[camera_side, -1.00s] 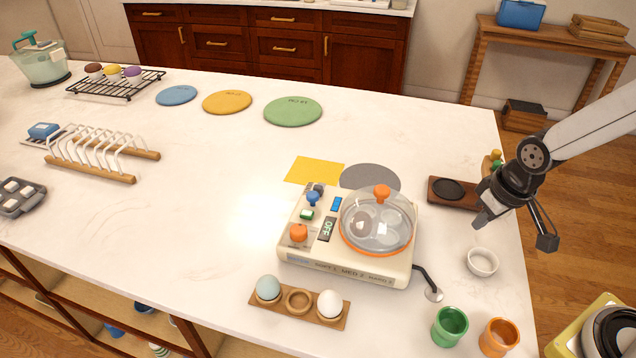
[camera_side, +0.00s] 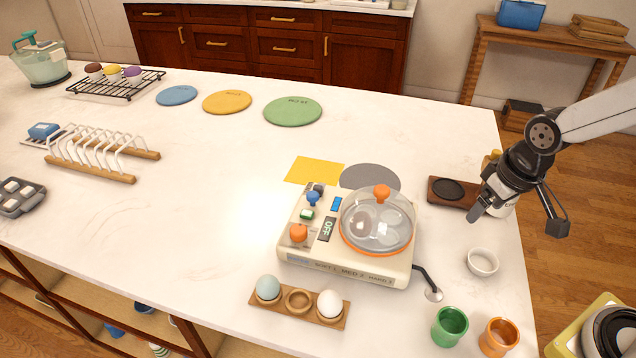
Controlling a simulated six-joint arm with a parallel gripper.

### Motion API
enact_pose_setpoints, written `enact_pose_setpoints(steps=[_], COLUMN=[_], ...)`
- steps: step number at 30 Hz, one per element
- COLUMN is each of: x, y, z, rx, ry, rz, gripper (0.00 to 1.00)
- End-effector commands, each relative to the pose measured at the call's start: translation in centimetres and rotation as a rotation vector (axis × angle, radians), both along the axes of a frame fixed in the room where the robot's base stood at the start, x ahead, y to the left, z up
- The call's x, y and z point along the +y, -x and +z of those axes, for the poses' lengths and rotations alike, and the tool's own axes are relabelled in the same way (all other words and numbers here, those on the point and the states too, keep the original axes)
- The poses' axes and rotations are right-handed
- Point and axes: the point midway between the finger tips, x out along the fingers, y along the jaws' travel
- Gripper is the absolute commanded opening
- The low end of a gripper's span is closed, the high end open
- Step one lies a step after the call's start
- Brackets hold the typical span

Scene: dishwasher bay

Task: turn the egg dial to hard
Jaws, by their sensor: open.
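A cream egg cooker (camera_side: 345,264) stands on the white counter. An orange dial (camera_side: 299,233) sits at its left front corner, and the front edge bears soft, med and hard lettering. A small display (camera_side: 327,229) reads OFF. A clear dome lid (camera_side: 377,218) with an orange knob covers rounded, egg-like shapes. A blue knob (camera_side: 312,198) and a green button (camera_side: 307,214) sit behind the dial. My gripper (camera_side: 518,225) is open and empty, to the right of the cooker, above the counter's right edge, apart from the dial.
A wooden holder (camera_side: 299,302) with a blue egg and a white egg lies in front of the cooker. A white bowl (camera_side: 482,262), a green cup (camera_side: 450,326) and an orange cup (camera_side: 498,337) stand to the right.

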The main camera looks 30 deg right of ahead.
Motion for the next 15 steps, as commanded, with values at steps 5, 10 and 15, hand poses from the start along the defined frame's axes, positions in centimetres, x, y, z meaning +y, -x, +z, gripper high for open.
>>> enact_pose_setpoints(steps=[5, 10, 15], x=[0.0, 0.0, 0.0], y=[-0.1, -0.1, 0.0], z=[2.1, 3.9, 5.6], rx=[-0.004, -0.004, -0.002], ry=[0.000, 0.000, 0.000], rz=[0.000, 0.000, 0.000], gripper=[0.83, 0.83, 0.83])
